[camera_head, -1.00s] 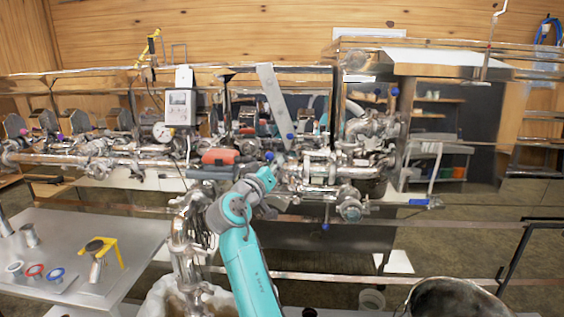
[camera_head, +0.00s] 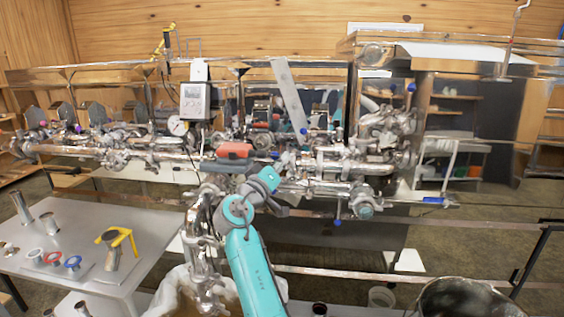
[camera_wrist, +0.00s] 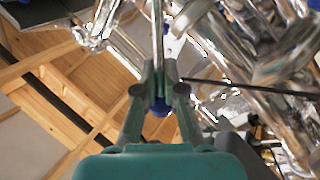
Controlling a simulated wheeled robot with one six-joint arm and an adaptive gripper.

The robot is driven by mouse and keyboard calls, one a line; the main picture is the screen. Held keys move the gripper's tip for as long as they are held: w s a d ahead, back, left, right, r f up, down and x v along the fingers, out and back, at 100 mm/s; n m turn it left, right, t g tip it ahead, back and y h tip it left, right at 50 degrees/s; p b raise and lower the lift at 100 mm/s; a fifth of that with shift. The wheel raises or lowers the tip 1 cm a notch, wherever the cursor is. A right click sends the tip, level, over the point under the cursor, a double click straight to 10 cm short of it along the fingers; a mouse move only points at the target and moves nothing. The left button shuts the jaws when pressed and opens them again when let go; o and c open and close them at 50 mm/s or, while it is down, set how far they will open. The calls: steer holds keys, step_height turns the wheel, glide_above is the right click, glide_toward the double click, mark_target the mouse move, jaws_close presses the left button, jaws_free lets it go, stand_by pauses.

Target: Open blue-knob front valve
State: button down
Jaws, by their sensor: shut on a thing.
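In the wrist view my gripper (camera_wrist: 158,72) is shut on the thin metal lever (camera_wrist: 158,25) of a valve. The lever's round blue knob (camera_wrist: 160,108) sits between the finger linkages, close to the palm. In the head view my teal arm reaches to the pipework (camera_head: 330,165) on the front of the evaporator (camera_head: 385,235). My fingertips and the held knob cannot be made out there. Other blue knobs show nearby, one by the slanted bar (camera_head: 303,131) and one hanging below the front pipe (camera_head: 337,222).
A red-handled part (camera_head: 234,150) and a grey meter (camera_head: 193,100) are close left of my arm. A grey table (camera_head: 60,235) with metal cups and coloured rings stands at left. A blue-handled lever (camera_head: 433,200) sticks out at right. A dark bucket (camera_head: 460,298) stands at front right.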

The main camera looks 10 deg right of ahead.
steer(key=c, duration=1.2)
jaws_free()
steer(key=shift+a+r, duration=0.15)
steer(key=shift+r, duration=0.1)
steer(key=shift+c, duration=0.2)
steer(key=shift+f, duration=0.1)
steer(key=v, duration=1.2)
